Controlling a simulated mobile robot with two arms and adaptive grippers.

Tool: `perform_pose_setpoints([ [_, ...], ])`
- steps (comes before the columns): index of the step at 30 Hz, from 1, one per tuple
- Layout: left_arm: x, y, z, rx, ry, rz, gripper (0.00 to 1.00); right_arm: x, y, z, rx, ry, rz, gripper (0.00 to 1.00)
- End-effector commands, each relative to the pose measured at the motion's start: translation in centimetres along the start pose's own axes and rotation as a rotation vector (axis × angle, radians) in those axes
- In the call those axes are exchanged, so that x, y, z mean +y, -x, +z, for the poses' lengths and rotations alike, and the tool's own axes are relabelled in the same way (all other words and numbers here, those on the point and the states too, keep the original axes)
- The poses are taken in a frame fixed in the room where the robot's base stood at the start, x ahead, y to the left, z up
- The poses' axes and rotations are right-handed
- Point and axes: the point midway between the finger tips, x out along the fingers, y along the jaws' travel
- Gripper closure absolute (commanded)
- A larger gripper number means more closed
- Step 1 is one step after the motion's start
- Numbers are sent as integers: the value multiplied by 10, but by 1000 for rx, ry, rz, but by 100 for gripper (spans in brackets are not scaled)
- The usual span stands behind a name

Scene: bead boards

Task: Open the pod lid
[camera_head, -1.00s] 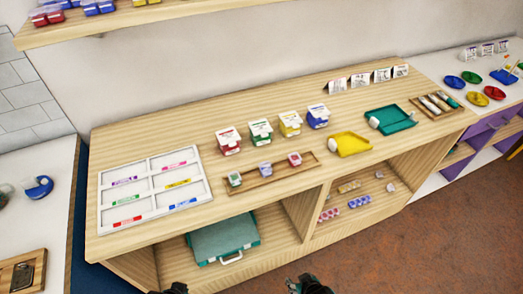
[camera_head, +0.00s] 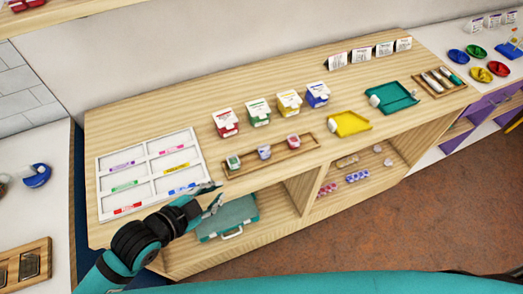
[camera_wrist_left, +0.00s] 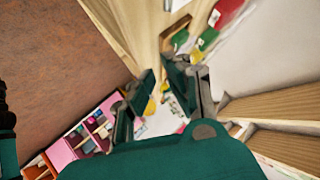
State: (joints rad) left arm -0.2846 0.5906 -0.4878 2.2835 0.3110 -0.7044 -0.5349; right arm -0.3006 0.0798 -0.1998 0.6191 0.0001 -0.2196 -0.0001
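Three small pods with coloured faces stand in a long wooden tray (camera_head: 240,169) on the table: a green one (camera_head: 233,162), a purple one (camera_head: 264,152) and a red one (camera_head: 293,141). Behind them stand white lidded boxes, red (camera_head: 226,123), green (camera_head: 259,113), yellow (camera_head: 289,103) and blue (camera_head: 317,95). Which of these is the pod meant, I cannot tell. My left gripper (camera_head: 214,196) is open and empty at the table's front edge, left of the tray and apart from it. In the left wrist view its fingers (camera_wrist_left: 160,73) are spread. My right gripper is not in view.
A white sorting board (camera_head: 150,174) with coloured labels lies on the left. A yellow tray (camera_head: 349,123) and a teal tray (camera_head: 394,98) lie to the right. A teal case (camera_head: 228,218) sits on the shelf below. Table space behind the board is clear.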

Motion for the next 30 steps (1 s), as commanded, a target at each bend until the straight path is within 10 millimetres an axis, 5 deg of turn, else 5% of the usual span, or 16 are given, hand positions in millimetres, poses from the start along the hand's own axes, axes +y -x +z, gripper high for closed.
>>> perform_pose_setpoints([
  [6, -11, 2, -15, 283, -373, -33, 87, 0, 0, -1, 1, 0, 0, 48],
  [16, -27, 11, -15, 392, -513, -105, 87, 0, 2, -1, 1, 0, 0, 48],
  [30, -28, -72, -53, 393, -510, -104, 87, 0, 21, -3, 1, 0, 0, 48],
])
